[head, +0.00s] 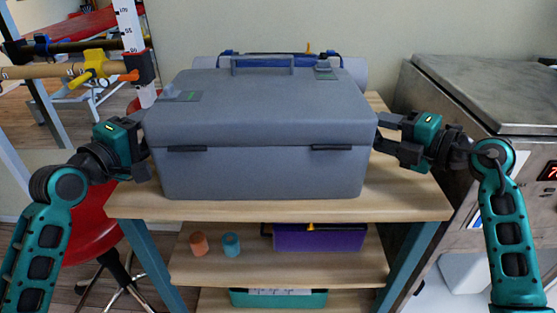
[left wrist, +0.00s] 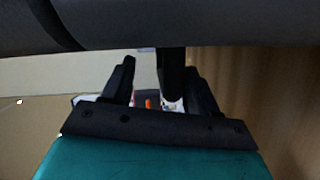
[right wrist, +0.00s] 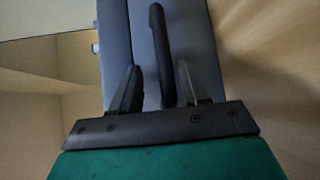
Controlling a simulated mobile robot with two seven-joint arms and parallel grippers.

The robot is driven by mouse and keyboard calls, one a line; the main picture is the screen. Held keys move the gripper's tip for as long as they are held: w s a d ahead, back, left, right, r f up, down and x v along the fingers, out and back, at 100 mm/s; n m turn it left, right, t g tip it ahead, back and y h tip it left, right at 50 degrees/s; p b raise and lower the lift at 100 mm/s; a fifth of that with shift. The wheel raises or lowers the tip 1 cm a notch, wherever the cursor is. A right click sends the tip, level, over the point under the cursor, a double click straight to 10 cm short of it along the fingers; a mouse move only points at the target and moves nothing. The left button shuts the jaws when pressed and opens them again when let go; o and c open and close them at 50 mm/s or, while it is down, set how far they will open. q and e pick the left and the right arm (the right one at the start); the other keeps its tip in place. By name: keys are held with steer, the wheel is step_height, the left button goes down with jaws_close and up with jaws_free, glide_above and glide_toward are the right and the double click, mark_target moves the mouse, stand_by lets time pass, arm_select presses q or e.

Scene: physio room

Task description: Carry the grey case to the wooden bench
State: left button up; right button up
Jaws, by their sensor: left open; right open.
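The grey case (head: 262,165) stands closed and upright on the top board of a wooden shelf unit (head: 290,210). It has a top handle and two dark front latches. My left gripper (head: 146,146) is open at the case's left side. In the left wrist view a dark bar (left wrist: 171,75) stands between its fingers. My right gripper (head: 379,133) is open at the case's right side. In the right wrist view the dark side handle (right wrist: 162,60) lies between its spread fingers. I cannot make out a separate wooden bench in these views.
A blue item and a pale roll (head: 355,68) lie behind the case. Lower shelves hold an orange roll (head: 198,244), a blue roll (head: 231,244), a purple box (head: 318,237) and a green tray (head: 278,298). A metal cabinet (head: 490,90) stands right, a red stool (head: 85,230) left.

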arm_select(q)
steer(key=o, duration=0.6)
steer(key=shift+c, duration=0.2)
steer(key=shift+s, duration=0.1)
steer(key=v, duration=1.2)
arm_select(e)
steer(key=o, duration=0.8)
steer(key=shift+r, duration=0.1)
